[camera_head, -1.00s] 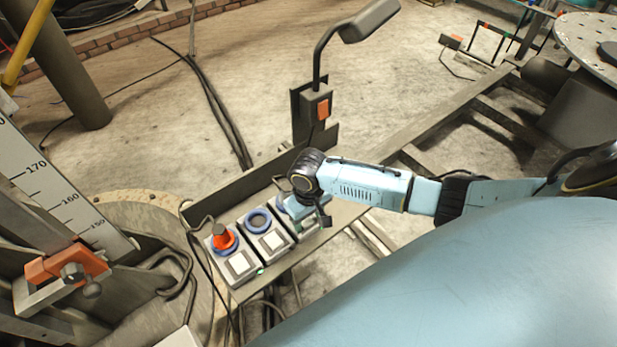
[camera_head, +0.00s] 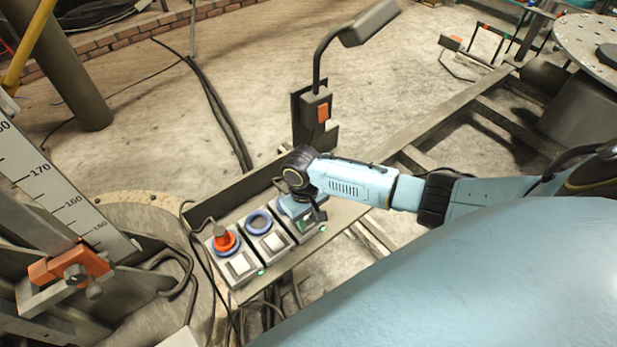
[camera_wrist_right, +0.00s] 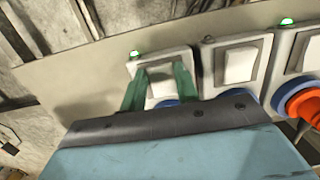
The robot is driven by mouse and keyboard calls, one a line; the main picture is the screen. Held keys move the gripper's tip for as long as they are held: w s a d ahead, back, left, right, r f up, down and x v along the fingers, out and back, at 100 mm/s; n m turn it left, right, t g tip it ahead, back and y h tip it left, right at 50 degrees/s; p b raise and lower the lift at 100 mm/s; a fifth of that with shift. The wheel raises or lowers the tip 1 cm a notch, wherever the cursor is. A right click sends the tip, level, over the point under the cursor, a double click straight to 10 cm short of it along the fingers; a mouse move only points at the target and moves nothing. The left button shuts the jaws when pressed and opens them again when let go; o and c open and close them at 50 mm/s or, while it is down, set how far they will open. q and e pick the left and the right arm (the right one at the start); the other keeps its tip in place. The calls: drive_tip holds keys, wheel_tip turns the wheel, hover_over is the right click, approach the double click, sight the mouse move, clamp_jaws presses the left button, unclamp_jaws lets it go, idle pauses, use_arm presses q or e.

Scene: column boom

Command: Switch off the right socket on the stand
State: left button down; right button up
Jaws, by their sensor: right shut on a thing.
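A row of three grey sockets with white rocker switches stands on the stand's shelf. The right socket (camera_head: 308,226) is mostly covered by my right gripper (camera_head: 308,212). In the right wrist view, which is turned round, the right socket (camera_wrist_right: 190,58) is at the left and its green lamp (camera_wrist_right: 135,54) is lit. The green fingers of my right gripper (camera_wrist_right: 160,88) lie on either side of its white switch (camera_wrist_right: 161,84), closed on it. The middle socket (camera_head: 268,238) is empty; the left socket (camera_head: 232,256) holds a red plug (camera_head: 224,240). My left gripper is not in view.
A lamp on a bent arm with an orange switch (camera_head: 322,113) rises behind the shelf. Black cables hang at the shelf's left end. A scale plate (camera_head: 45,180) and an orange clamp (camera_head: 72,265) stand at the left. The left socket's green lamp (camera_wrist_right: 287,21) is lit.

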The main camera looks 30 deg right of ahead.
drive_tip(key=shift+w+g, duration=0.25)
drive_tip(key=shift+g, duration=0.35)
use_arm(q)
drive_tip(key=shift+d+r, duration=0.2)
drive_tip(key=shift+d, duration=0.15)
use_arm(e)
drive_tip(key=shift+g, duration=0.3)
drive_tip(key=o, duration=1)
